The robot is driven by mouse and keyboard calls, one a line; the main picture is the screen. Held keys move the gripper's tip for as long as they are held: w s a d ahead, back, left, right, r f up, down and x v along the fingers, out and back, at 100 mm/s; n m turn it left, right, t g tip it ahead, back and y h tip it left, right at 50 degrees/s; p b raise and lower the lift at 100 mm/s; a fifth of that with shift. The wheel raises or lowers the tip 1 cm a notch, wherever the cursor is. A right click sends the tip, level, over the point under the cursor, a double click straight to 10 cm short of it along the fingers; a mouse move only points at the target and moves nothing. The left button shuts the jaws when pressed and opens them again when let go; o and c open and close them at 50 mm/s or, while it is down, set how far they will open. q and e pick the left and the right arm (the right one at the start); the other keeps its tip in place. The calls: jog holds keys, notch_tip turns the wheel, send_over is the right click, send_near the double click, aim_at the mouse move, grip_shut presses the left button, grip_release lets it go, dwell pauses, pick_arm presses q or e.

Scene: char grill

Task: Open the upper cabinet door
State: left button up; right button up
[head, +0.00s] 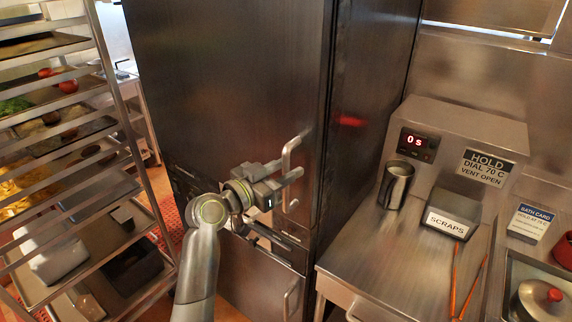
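The tall dark steel cabinet's upper door (230,80) fills the middle of the head view and looks shut. Its upright bar handle (287,154) is near the door's right edge. My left gripper (292,174) is at the handle, with its fingers reaching to the bar's middle. The fingers overlap the bar in this view, so I cannot tell whether they are closed on it or only around or beside it. A lower door (255,285) with its own handle (291,298) is beneath and looks shut. My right gripper is out of view.
A tray rack (128,130) with food and containers stands close on the left. A steel counter (385,270) on the right holds a metal pitcher (396,186), a timer box (455,130), a scraps bin (447,216) and tongs (467,285).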

pick_arm(q)
jog(key=shift+w+d, duration=0.15)
grip_shut()
dwell(0.4)
